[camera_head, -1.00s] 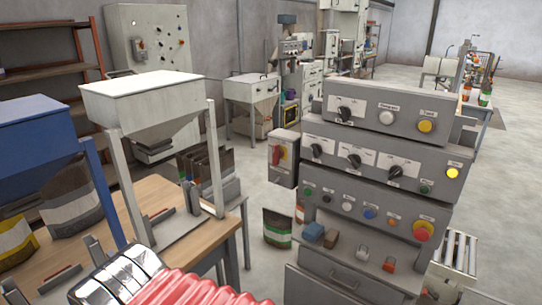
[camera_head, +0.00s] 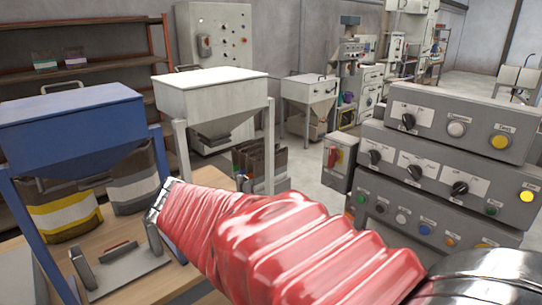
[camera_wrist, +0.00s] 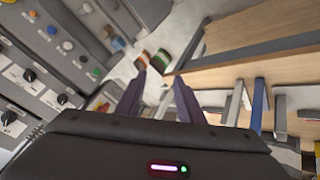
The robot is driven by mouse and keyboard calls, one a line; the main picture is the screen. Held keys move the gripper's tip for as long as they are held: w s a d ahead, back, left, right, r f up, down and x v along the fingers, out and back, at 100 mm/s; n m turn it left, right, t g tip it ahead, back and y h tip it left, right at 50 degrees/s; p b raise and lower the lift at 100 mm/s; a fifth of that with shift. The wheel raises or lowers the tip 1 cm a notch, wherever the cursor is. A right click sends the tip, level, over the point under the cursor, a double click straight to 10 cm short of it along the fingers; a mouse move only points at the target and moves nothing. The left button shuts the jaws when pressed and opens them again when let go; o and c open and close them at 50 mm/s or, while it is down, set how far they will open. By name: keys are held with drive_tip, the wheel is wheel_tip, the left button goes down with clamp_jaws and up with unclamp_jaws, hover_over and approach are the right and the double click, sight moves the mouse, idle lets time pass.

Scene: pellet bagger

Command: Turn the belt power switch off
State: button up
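The grey control panel (camera_head: 455,150) stands at the right of the head view, with black rotary knobs (camera_head: 409,121) in its upper rows; its labels are too small to read. A grey box with a red rotary handle on a yellow plate (camera_head: 336,156) stands at its left side. I cannot tell which of these is the belt power switch. The panel also shows at the left of the wrist view (camera_wrist: 35,65), with black knobs (camera_wrist: 62,98). My gripper (camera_wrist: 158,85) is open and empty, with its fingers apart. In the head view, my red-sleeved arm covers the panel's lower left.
A blue hopper (camera_head: 75,110) and a white hopper (camera_head: 212,100) stand at the wooden bench (camera_head: 180,280) on the left. Filled bags (camera_head: 62,208) stand under the blue hopper. A white cabinet (camera_head: 222,60) is at the back wall. Floor (camera_head: 310,165) shows between bench and panel.

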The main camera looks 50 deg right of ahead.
drive_tip(key=w+d+r+m+g+h, duration=0.1)
drive_tip(key=d+m+g+h, duration=0.15)
drive_tip(key=d, duration=0.65)
drive_tip(key=w+d+r+m+g+h, duration=0.1)
drive_tip(key=d+r+m+h, duration=0.2)
drive_tip(key=d, duration=0.6)
drive_tip(key=m+h, duration=0.4)
approach(330, 157)
drive_tip(key=a, duration=0.5)
drive_tip(key=shift+w, duration=0.35)
drive_tip(key=shift+d, duration=0.15)
drive_tip(key=d, duration=0.4)
drive_tip(key=s+d, duration=0.1)
drive_tip(key=d, duration=0.4)
drive_tip(key=s+d, duration=0.1)
drive_tip(key=d, duration=0.3)
drive_tip(key=shift+s+d, duration=0.1)
drive_tip(key=shift+d, duration=0.1)
drive_tip(key=c, duration=0.7)
